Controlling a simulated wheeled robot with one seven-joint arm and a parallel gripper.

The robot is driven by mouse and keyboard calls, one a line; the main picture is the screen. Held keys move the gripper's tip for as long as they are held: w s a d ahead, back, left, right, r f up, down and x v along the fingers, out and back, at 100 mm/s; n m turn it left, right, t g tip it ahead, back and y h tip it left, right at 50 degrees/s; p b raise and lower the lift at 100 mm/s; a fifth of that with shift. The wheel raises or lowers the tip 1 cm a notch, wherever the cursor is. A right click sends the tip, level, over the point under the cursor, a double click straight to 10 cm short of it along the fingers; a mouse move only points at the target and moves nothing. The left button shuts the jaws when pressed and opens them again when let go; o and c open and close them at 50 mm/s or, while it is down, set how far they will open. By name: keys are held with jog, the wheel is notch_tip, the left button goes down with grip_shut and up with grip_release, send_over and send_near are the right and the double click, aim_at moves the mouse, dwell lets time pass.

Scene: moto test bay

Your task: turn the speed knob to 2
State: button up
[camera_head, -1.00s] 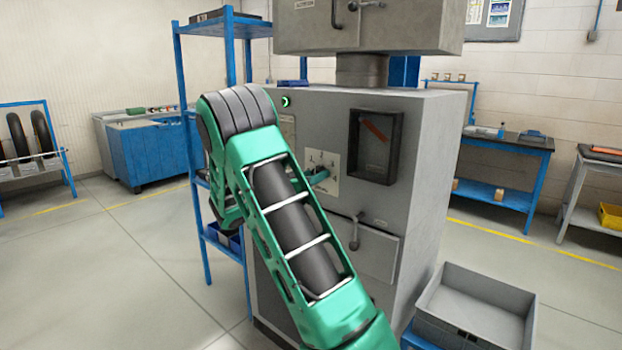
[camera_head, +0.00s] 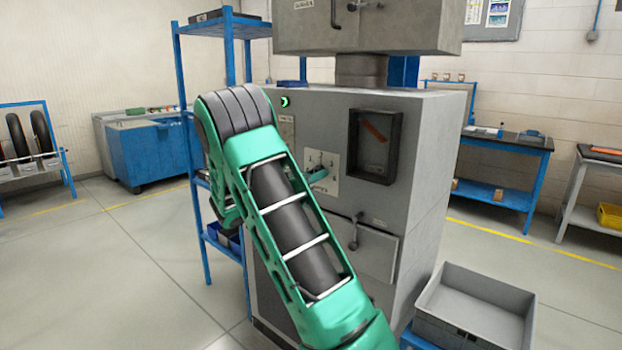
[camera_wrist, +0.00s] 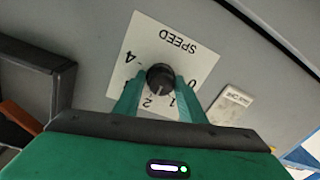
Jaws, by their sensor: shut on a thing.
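The speed knob (camera_wrist: 160,77) is a round dark knob on a white SPEED plate (camera_wrist: 172,45), which appears upside down in the wrist view. A pale mark on the knob points down in the picture, roughly between the printed 2 and 1. My gripper (camera_wrist: 161,80) is shut on the knob, one green finger on each side. The left finger partly covers the number beside the 2. In the head view the plate (camera_head: 329,158) is on the grey machine's front, and my gripper (camera_head: 317,175) reaches it; my arm hides the knob.
A dark-framed gauge (camera_head: 374,146) is just right of the plate, with a lever handle (camera_head: 356,232) below. A small label (camera_wrist: 231,104) is beside the plate. A blue shelf rack (camera_head: 187,100) stands left of the machine, a grey bin (camera_head: 475,305) at lower right.

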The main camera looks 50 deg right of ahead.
jog(key=o, duration=0.9)
jog(key=shift+w+a, duration=0.15)
jog(key=shift+w, duration=0.2)
jog(key=shift+o, duration=0.2)
jog(key=shift+s, duration=0.1)
jog(key=s+a, duration=0.1)
jog(key=a, duration=0.9)
jog(key=shift+s+a, duration=0.25)
jog(key=shift+a, duration=0.05)
jog(key=s+f+g+y, duration=0.2)
jog(key=s+f+y, duration=0.2)
jog(key=s, duration=0.4)
jog(key=s+f+g+y, duration=0.1)
jog(key=s+f+y, duration=0.25)
jog(key=s, duration=0.55)
jog(key=s+a+f+n+y, duration=0.2)
jog(key=s+a+n+y, duration=0.4)
jog(key=s+a, duration=1.2)
jog(key=a+y, duration=0.1)
jog(key=y, duration=0.3)
jog(key=shift+s+a+n, duration=0.3)
jog(key=shift+a, duration=0.1)
